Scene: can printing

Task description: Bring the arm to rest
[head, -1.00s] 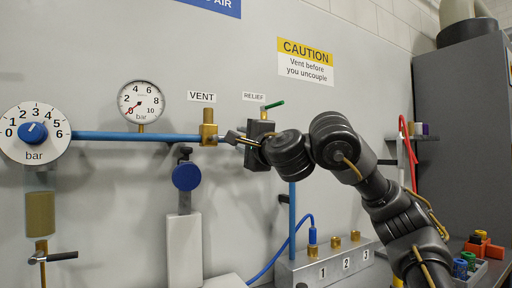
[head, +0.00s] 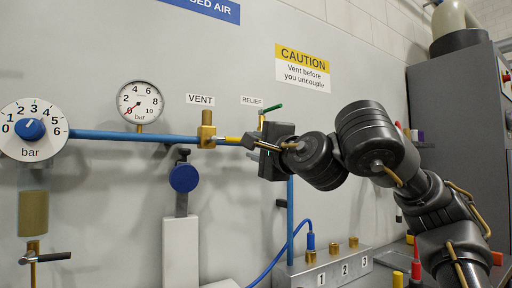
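My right arm comes in from the right, with its gripper (head: 250,140) in front of the panel, just right of the brass vent fitting (head: 207,131). A gap with a short silver and yellow piece (head: 231,140) shows between fitting and gripper. The gripper is seen nearly side-on and its fingers overlap, so I cannot tell whether it is open or shut. The gripper body hides part of the area under the RELIEF label (head: 251,101), where a green lever (head: 272,107) shows. My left gripper is not in view.
A blue pipe (head: 135,135) runs from the regulator dial (head: 32,130) under a pressure gauge (head: 140,102), whose needle is near 0. A grey manifold (head: 330,268) with a blue hose (head: 273,262) stands below. A grey cabinet (head: 455,130) stands at the right.

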